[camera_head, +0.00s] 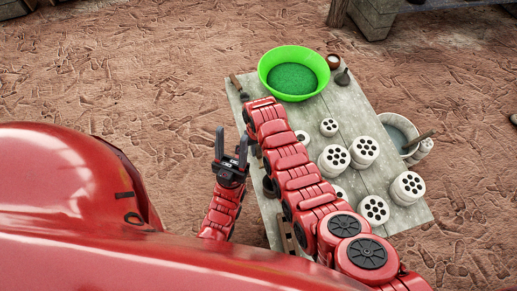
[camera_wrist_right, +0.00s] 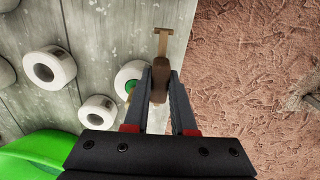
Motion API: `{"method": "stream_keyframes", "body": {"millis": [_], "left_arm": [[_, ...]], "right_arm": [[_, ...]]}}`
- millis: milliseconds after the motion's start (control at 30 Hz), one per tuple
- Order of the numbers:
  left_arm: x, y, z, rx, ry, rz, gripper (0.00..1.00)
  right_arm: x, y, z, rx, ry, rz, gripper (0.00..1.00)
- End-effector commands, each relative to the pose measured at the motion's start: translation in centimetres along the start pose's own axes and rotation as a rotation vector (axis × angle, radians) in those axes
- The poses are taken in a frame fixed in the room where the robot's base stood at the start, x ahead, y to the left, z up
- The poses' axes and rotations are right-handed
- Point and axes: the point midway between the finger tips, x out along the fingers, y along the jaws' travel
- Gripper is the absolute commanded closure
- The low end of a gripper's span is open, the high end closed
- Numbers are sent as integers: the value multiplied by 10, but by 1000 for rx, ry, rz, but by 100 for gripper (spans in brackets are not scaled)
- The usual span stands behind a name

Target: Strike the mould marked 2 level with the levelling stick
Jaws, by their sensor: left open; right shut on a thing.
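My right gripper (camera_wrist_right: 160,75) is shut on the brown handle of a wooden tool (camera_wrist_right: 163,43) with a paler T-shaped end. I cannot tell for sure that it is the levelling stick. A white ring-shaped mould with green fill (camera_wrist_right: 128,72) stands just left of the fingers in the right wrist view. Two more white rings, one farther left (camera_wrist_right: 50,69) and one nearer the bowl (camera_wrist_right: 97,112), stand beside it. No number is readable. In the head view my right arm hides its gripper. My left gripper (camera_head: 231,143) is open and empty, left of the table.
The grey plank table (camera_head: 350,110) carries a green bowl (camera_head: 292,72) with green contents and several white many-holed blocks (camera_head: 364,152). A pale basin (camera_head: 397,130) stands at the right. A dark-handled tool (camera_head: 237,87) lies at the left edge. Bare ground lies beyond.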

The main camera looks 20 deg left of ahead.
Motion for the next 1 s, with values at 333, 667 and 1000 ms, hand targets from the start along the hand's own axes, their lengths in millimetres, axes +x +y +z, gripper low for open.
{"method": "stream_keyframes", "body": {"millis": [333,667,1000], "left_arm": [[12,-1,-2,0,0,0,50],[27,-1,-5,0,0,0,50],[35,-2,-6,0,0,0,50]], "right_arm": [[-20,0,-1,0,2,0,100],[-48,0,0,0,-1,-1,100],[-71,0,0,0,2,-1,100]]}}
